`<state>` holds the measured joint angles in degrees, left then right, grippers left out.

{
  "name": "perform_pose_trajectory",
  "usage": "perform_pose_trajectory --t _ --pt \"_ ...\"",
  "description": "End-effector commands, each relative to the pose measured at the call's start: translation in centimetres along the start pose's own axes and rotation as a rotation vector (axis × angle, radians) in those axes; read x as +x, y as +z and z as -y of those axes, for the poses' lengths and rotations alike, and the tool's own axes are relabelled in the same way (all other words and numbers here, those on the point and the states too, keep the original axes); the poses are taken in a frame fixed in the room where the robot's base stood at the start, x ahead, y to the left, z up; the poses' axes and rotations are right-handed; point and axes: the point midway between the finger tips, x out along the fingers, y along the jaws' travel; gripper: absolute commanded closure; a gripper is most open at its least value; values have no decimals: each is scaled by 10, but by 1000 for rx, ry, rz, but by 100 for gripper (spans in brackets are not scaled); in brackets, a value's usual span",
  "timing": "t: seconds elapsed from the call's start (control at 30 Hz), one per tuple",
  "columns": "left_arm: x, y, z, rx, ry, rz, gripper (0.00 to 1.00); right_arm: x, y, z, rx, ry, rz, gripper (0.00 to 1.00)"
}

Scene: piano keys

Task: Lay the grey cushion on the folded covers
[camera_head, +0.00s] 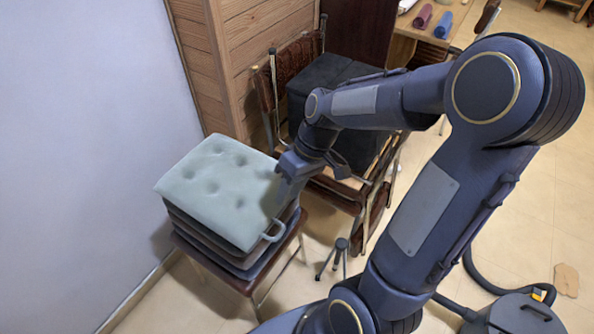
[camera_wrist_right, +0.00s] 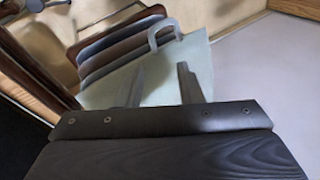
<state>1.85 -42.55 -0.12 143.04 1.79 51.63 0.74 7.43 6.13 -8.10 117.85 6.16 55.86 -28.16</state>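The grey cushion (camera_head: 215,185) is pale grey-green and tufted, with a loop handle at its near right corner. It lies flat on the folded covers (camera_head: 205,240), a dark stack on a brown chair seat. In the right wrist view the cushion (camera_wrist_right: 200,65), its handle (camera_wrist_right: 163,33) and the edges of the covers (camera_wrist_right: 112,55) show. My right gripper (camera_head: 279,205) is at the cushion's right side. In the wrist view its two fingers (camera_wrist_right: 161,68) stand apart over the cushion, with the handle beyond the tips and nothing gripped. My left gripper is out of view.
A folding chair holding a black cube (camera_head: 325,90) stands behind and right of the stack. A wood-panelled side (camera_head: 240,50) and a pale wall (camera_head: 80,150) border the left. A small tripod-like stand (camera_head: 340,250) is on the floor. Open tiled floor (camera_head: 535,190) lies to the right.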

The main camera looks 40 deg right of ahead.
Motion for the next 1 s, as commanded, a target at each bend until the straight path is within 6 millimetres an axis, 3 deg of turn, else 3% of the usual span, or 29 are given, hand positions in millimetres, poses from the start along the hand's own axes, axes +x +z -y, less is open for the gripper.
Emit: perform_pose_trajectory --t 0.1,0.37,0.47,0.6,0.8,1.0 --pt "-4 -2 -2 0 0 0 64 -25 0 0 0 3 -4 67" --pt "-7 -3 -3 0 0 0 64 -49 2 3 3 4 -11 67" --pt "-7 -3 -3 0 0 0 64 -59 14 17 22 18 -62 67" --pt "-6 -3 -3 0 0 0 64 -71 44 47 75 50 -193 67" --pt "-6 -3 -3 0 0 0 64 -67 86 77 156 76 -372 67" --pt "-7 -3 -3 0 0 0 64 -60 101 85 198 82 -456 67"
